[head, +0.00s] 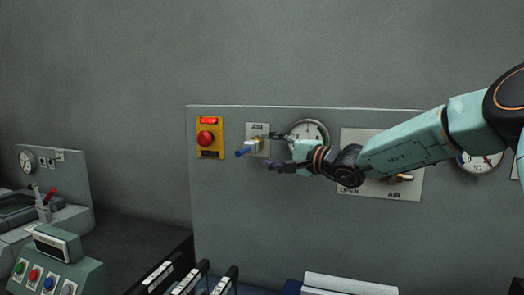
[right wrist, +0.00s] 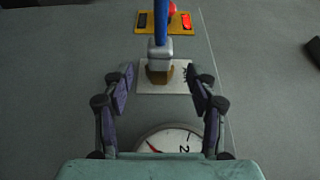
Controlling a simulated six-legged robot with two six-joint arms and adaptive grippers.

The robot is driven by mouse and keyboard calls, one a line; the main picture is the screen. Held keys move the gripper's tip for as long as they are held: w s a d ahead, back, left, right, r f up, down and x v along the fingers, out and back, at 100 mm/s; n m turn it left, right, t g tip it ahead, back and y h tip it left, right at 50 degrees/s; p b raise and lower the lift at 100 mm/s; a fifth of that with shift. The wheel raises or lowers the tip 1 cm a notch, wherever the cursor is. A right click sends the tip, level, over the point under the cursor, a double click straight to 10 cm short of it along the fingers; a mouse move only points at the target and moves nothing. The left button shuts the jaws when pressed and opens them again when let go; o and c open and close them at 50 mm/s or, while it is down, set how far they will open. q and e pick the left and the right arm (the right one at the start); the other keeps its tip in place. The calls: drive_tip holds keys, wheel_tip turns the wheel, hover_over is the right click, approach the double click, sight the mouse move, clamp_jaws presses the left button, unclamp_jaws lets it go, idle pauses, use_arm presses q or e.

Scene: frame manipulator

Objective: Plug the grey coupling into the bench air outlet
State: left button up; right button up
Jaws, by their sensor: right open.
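The grey coupling (right wrist: 160,52) shows in the right wrist view with a blue hose (right wrist: 161,25) at its far end. My right gripper (head: 269,151) is open, just right of the outlet. In the right wrist view its fingers (right wrist: 160,78) are on both sides, apart from the coupling. My left gripper is out of view.
A red stop button (head: 205,138) on a yellow plate is left of the outlet. A round gauge (head: 310,129) is partly behind my right gripper. A valve plate (head: 350,137) is behind my right arm. A bench machine (head: 60,262) stands at lower left.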

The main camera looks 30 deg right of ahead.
drive_tip(key=v, duration=0.3)
drive_tip(key=shift+s, duration=0.2)
drive_tip(key=shift+s, duration=0.15)
drive_tip(key=shift+f, duration=0.1)
idle(0.4)
